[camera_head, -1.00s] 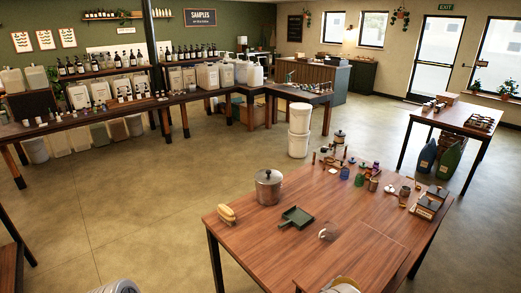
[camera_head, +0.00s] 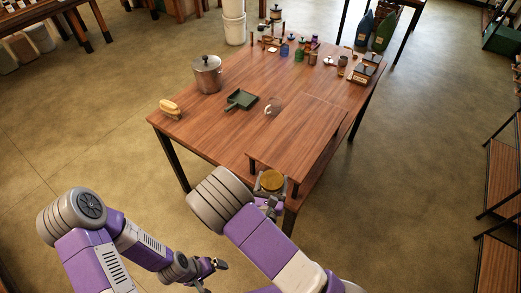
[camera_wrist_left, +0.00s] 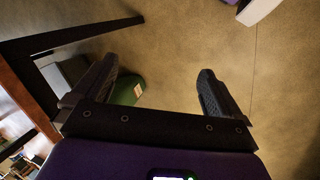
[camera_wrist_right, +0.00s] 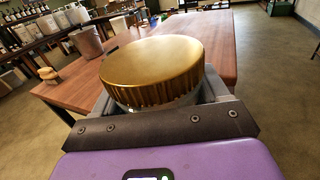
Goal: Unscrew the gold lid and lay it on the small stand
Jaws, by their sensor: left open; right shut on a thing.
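The gold lid (camera_head: 271,180) is a round cap with a ridged rim. In the right wrist view the lid (camera_wrist_right: 152,68) fills the middle and hides much of the jar and fingers. My right gripper (camera_wrist_right: 155,98) is shut on the jar below the lid. My left gripper (camera_head: 212,274) hangs low over the floor, away from the table; its wrist view (camera_wrist_left: 157,78) shows it open and empty. A low raised wooden board (camera_head: 300,143), perhaps the stand, is behind the jar.
On the table are a steel pot (camera_head: 207,75), a yellow brush-like object (camera_head: 169,107), a green dustpan-like tray (camera_head: 241,99) and a small clear item (camera_head: 270,108). Several small jars stand at the far end. The left middle of the tabletop (camera_head: 220,135) is bare.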

